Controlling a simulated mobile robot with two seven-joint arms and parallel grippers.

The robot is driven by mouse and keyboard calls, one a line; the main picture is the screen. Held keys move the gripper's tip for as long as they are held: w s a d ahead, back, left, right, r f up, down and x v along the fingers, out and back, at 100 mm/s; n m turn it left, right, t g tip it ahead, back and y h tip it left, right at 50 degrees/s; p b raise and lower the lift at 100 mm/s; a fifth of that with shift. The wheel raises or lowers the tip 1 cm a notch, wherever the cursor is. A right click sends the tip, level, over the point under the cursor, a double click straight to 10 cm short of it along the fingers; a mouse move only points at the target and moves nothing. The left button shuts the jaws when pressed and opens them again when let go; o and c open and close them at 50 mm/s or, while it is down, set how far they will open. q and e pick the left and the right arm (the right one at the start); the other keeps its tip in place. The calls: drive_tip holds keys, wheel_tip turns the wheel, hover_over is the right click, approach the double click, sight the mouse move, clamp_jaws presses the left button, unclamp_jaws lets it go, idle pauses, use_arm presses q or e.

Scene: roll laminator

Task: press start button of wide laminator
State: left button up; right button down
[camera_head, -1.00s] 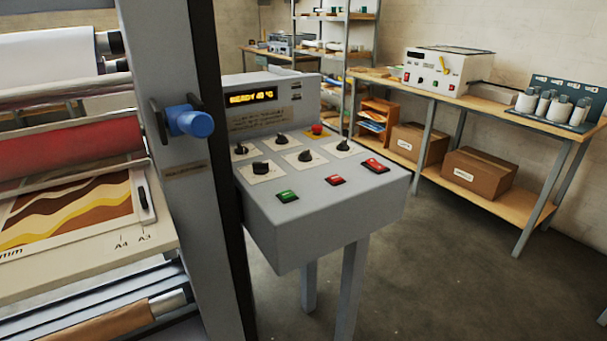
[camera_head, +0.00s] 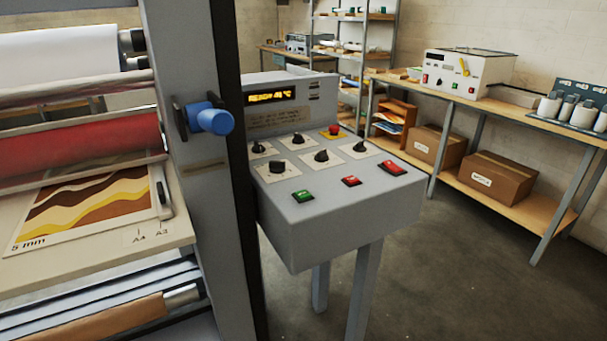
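The wide laminator (camera_head: 195,190) fills the left side, with rollers, a grey upright and a blue knob (camera_head: 210,119). Its grey control console (camera_head: 345,225) stands right of the upright on legs. A green button (camera_head: 302,196) sits at the console's front left. A red button (camera_head: 351,181) and a larger red rocker-like switch (camera_head: 391,168) sit to its right. Several black rotary knobs and a red button on a yellow plate (camera_head: 334,131) are behind them. The lit display (camera_head: 272,97) shows amber text that seems to read READY. Neither gripper is in view.
A wooden bench (camera_head: 500,113) at the right holds a smaller white machine (camera_head: 467,73) and a rack of bottles (camera_head: 570,108). Cardboard boxes (camera_head: 498,182) lie on its lower shelf. The floor (camera_head: 430,275) right of the console is clear.

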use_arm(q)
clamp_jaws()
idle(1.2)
